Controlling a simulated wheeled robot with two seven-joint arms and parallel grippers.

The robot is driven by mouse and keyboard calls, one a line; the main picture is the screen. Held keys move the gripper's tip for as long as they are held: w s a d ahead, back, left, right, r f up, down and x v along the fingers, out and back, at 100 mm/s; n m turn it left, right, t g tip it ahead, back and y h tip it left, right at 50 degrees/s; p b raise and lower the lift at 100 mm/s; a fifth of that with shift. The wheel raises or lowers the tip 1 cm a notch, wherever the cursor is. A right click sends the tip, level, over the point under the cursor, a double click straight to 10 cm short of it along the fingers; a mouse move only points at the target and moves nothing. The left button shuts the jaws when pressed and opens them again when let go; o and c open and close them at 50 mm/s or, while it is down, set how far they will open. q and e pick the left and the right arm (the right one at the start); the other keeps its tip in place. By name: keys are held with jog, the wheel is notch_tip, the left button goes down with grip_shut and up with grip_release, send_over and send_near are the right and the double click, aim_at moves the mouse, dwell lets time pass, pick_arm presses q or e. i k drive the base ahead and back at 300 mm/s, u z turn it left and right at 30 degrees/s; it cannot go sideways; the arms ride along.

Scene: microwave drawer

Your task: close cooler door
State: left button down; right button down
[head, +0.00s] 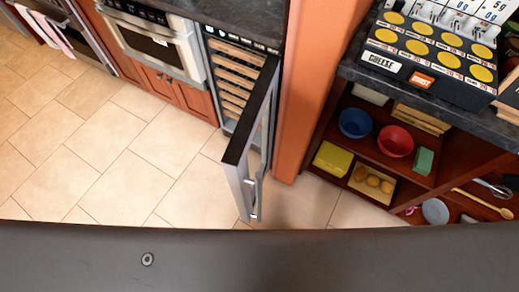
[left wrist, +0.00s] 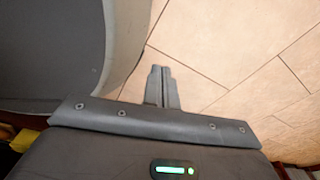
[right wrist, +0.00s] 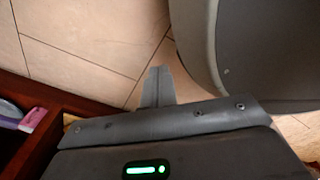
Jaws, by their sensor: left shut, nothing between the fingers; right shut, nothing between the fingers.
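The cooler (head: 232,88) is built in under the dark counter, with several wooden racks inside. Its door (head: 247,130) stands wide open, swung out into the room from its right side. A metal handle (head: 255,193) is on the door's outer face. Neither gripper shows in the head view. In the left wrist view my left gripper (left wrist: 161,72) is shut and empty over the tiled floor. In the right wrist view my right gripper (right wrist: 156,72) is shut and empty over the floor. No part of the cooler shows in either wrist view.
An orange post (head: 296,90) stands right of the cooler. An open shelf unit (head: 340,135) with bowls and food is at the right. An oven (head: 155,45) is left of the cooler. The tiled floor (head: 110,150) left of the door is clear.

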aim_at(262, 101)
jog(key=u, duration=2)
jog(key=k, duration=0.75)
jog(key=z, duration=1.7)
